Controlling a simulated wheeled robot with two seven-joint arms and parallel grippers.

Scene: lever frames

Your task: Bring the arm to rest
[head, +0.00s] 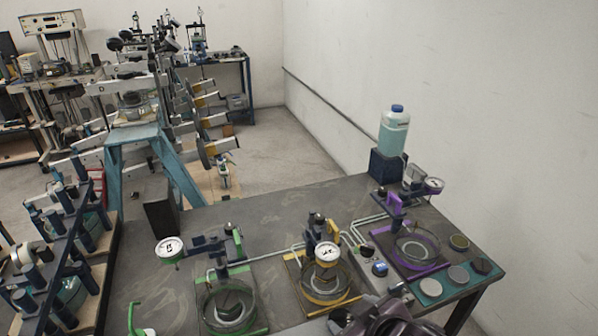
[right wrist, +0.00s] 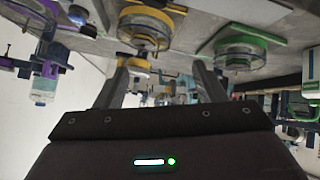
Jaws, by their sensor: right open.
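My right gripper (head: 368,306) is at the bottom edge of the head view, in front of the yellow and purple lever frames and partly cut off. In the right wrist view its two fingers (right wrist: 160,70) stand apart with nothing held between them. The green frame (head: 232,306), yellow frame (head: 322,284) and purple frame (head: 416,250) stand in a row on the dark table, each with a round dish and a dial gauge. In the right wrist view, the yellow frame (right wrist: 146,24) and green frame (right wrist: 240,48) appear beyond the fingers. My left gripper is not seen.
The dark table (head: 270,215) has bare room behind the frames. A bottle (head: 394,130) stands on a blue block at the back right, near the white wall. Several small discs (head: 458,274) lie at the right edge. A crowded rack (head: 62,250) stands at the left.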

